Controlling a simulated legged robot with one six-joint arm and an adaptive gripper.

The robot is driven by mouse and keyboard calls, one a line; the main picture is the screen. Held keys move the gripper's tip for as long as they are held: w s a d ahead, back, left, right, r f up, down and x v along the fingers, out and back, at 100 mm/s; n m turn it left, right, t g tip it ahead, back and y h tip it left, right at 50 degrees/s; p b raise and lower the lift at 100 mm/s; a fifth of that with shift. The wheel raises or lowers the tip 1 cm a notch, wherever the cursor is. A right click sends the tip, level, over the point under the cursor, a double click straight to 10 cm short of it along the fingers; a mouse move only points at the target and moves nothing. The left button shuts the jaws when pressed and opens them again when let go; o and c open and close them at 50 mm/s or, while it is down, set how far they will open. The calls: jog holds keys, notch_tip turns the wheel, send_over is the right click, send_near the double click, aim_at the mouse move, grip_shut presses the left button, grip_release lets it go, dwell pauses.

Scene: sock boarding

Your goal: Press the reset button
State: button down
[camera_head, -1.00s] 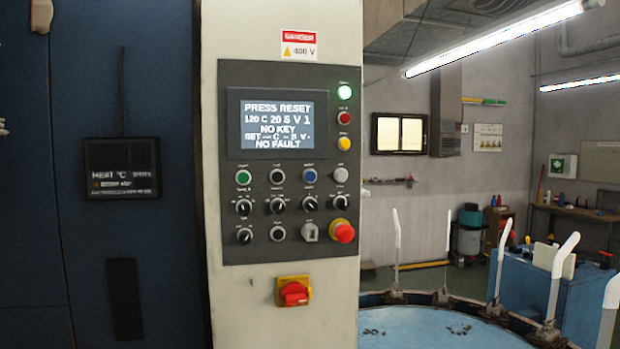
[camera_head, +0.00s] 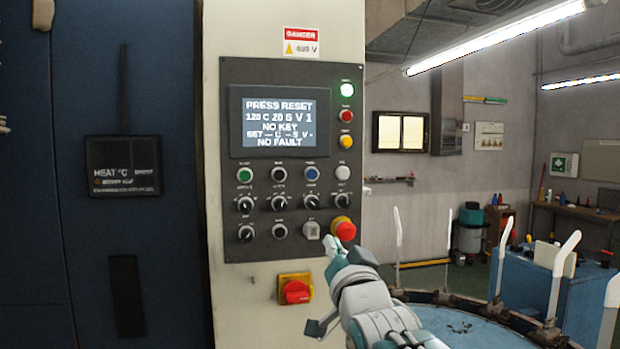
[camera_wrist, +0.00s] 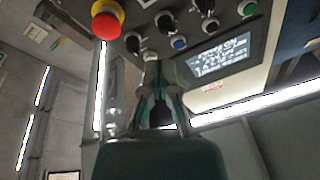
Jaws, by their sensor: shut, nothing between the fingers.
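The control panel (camera_head: 235,215) is on a pale column, its screen (camera_head: 279,122) reading PRESS RESET and NO FAULT. Its button row has a green button (camera_head: 245,174), a black one (camera_head: 279,173), a blue one (camera_head: 312,173) and a white one (camera_head: 343,173). Their small labels are too blurred to tell which is reset. My gripper (camera_head: 331,243) is shut and empty, in the head view by the panel's lower right corner, just below the red emergency stop (camera_head: 344,229). In the wrist view, the fingers (camera_wrist: 153,92) point toward the white button (camera_wrist: 151,56), with the blue button (camera_wrist: 180,43) beside it.
Several selector knobs (camera_head: 279,202) and a pale key switch (camera_head: 311,230) lie below the buttons. A red and yellow rotary switch (camera_head: 295,289) is under the panel. A round blue table (camera_head: 455,325) with white upright forms stands at right.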

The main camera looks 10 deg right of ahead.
aim_at(312, 174)
notch_tip(312, 174, up, 10)
jog(key=t+y, duration=0.2)
jog(key=t, duration=0.4)
jog(key=shift+w+a+f+m, duration=0.2)
jog(key=shift+w+a+m, duration=0.1)
jog(key=shift+w+m, duration=0.15)
jog(key=shift+w, duration=0.15)
jog(key=w, duration=0.8)
jog(key=shift+w, duration=0.3)
jog(key=shift+w, duration=0.15)
dwell(0.5)
jog(key=shift+w, duration=0.2)
